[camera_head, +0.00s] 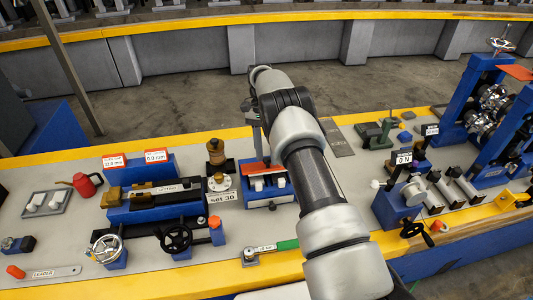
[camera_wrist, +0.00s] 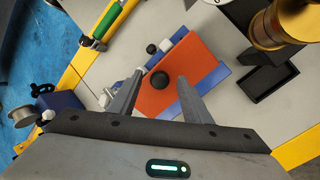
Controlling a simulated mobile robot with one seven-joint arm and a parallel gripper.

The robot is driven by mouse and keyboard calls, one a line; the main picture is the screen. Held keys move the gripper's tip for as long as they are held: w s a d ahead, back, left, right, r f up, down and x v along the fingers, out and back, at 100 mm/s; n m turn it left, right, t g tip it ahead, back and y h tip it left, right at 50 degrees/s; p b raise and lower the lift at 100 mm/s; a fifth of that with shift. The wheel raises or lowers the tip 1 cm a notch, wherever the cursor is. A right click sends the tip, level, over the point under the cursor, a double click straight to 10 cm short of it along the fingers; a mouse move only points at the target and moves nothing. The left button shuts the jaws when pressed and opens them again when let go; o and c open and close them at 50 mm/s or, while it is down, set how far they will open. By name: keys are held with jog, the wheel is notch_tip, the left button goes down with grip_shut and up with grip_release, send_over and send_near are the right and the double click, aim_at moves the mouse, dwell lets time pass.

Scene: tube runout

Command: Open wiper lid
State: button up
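The wiper is a blue block with an orange-red lid (camera_wrist: 180,72) that carries a round black knob (camera_wrist: 159,80). In the head view the lid (camera_head: 251,168) shows as a red strip behind white pieces on the blue wiper base (camera_head: 270,198). My gripper (camera_wrist: 160,78) is open, with one finger on each side of the knob in the wrist view. I cannot tell whether the fingers touch the knob or lid. In the head view my gripper (camera_head: 256,143) points down above the lid, partly hidden by my arm.
A brass cylinder (camera_head: 216,152) and a flanged fitting (camera_head: 220,182) stand close left of the wiper. A green-handled tool (camera_head: 275,248) lies at the bench's front edge. A blue machine with a crank (camera_head: 400,205) stands to the right. The bench between is mostly clear.

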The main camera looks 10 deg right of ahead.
aim_at(266, 157)
notch_tip(266, 157, up, 10)
dwell(0.7)
jog(key=shift+c, duration=0.2)
